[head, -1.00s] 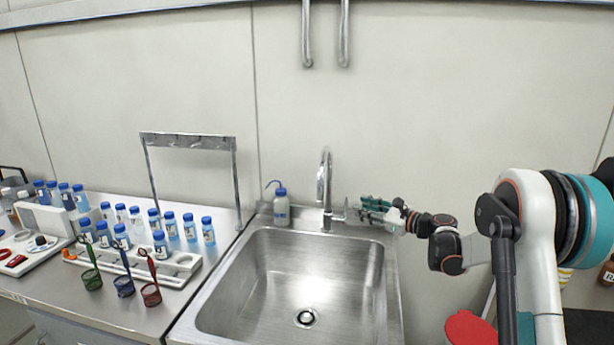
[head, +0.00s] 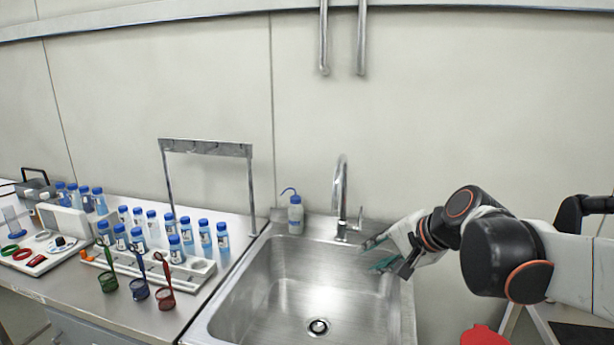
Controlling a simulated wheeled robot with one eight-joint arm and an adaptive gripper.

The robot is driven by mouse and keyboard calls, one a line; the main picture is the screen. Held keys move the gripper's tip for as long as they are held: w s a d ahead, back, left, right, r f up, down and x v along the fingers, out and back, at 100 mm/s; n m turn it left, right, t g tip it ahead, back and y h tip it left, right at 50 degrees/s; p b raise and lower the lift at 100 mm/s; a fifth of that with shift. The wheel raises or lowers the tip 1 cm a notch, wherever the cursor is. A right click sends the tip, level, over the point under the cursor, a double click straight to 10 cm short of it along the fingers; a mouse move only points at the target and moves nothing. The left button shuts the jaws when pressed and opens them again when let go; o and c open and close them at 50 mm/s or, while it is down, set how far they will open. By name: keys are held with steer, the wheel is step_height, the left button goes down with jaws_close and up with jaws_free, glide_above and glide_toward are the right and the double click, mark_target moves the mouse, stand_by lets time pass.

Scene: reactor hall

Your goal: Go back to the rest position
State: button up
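My gripper (head: 372,255) is over the right rim of the steel sink (head: 235,290), its green-tipped fingers spread apart and pointing left. Nothing shows between the fingers. The tap (head: 341,190) stands upright at the back of the sink, just left of and behind my gripper, with its lever (head: 360,217) on its right side. The arm reaches in from the right edge of the picture.
A wash bottle (head: 295,215) stands at the sink's back left corner. The left counter holds a rack (head: 200,272) with several blue-capped bottles, three coloured wire baskets (head: 139,289) and a metal hanging frame (head: 205,148). A red lid (head: 484,336) shows at the lower right.

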steer(key=s+d+f+n+h, duration=0.2)
steer(key=s+f+n, duration=0.1)
steer(key=s, duration=0.7)
steer(key=s+d+f+n+h, duration=0.2)
steer(key=s+n, duration=0.4)
steer(key=s, duration=0.5)
steer(key=shift+d+f+h, duration=0.35)
steer(key=shift+f+h, duration=0.15)
steer(key=shift+f, duration=0.1)
steer(key=shift+o, duration=0.7)
steer(key=shift+s+d+f, duration=0.15)
steer(key=shift+s+f, duration=0.05)
steer(key=shift+s, duration=0.15)
